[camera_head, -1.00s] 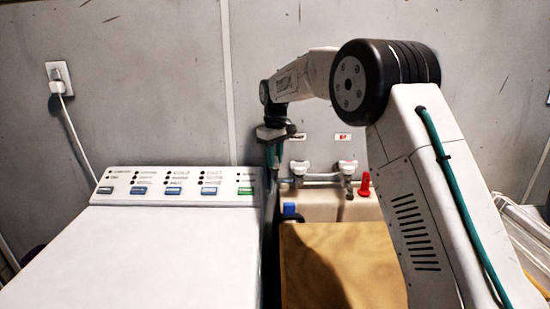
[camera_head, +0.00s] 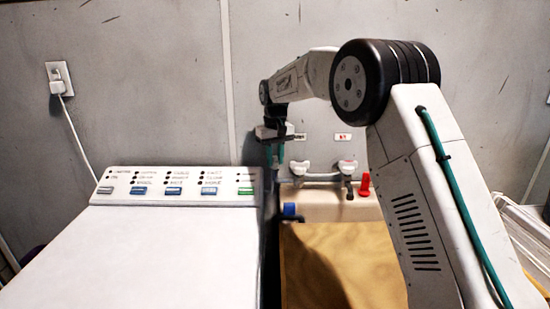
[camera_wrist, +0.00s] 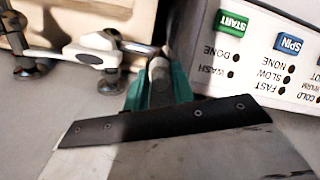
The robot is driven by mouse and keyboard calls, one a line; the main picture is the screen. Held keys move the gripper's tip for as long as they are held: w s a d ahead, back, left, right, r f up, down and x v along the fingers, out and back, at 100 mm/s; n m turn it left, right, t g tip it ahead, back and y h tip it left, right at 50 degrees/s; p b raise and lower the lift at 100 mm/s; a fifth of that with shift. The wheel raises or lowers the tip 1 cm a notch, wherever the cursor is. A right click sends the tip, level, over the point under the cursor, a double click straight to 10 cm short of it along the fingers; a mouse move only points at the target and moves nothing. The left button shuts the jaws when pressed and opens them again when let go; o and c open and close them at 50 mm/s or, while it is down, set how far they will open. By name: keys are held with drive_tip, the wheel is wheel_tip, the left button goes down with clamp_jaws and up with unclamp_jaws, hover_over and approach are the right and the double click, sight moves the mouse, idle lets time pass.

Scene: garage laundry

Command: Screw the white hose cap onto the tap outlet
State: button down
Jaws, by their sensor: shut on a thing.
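My gripper (camera_wrist: 158,84), with teal fingers, is shut on a small greyish, round-ended piece (camera_wrist: 158,68) that looks like the white hose cap. Most of it is hidden between the fingers. In the head view my gripper (camera_head: 274,156) hangs fingers down, just left of the left tap (camera_head: 299,168). Two taps with white handles sit on a pipe by the wall; the right tap (camera_head: 347,168) is farther away.
A white washer (camera_head: 140,255) with a button panel (camera_head: 175,186) stands close on the left of my gripper. A beige basin (camera_head: 325,207), a red piece (camera_head: 364,184) and a blue piece (camera_head: 289,210) are below the taps.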

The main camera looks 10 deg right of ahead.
drive_tip(key=shift+m, duration=0.9)
drive_tip(key=m, duration=0.5)
drive_tip(key=shift+m, duration=0.4)
drive_tip(key=m, duration=0.5)
drive_tip(key=shift+m, duration=0.4)
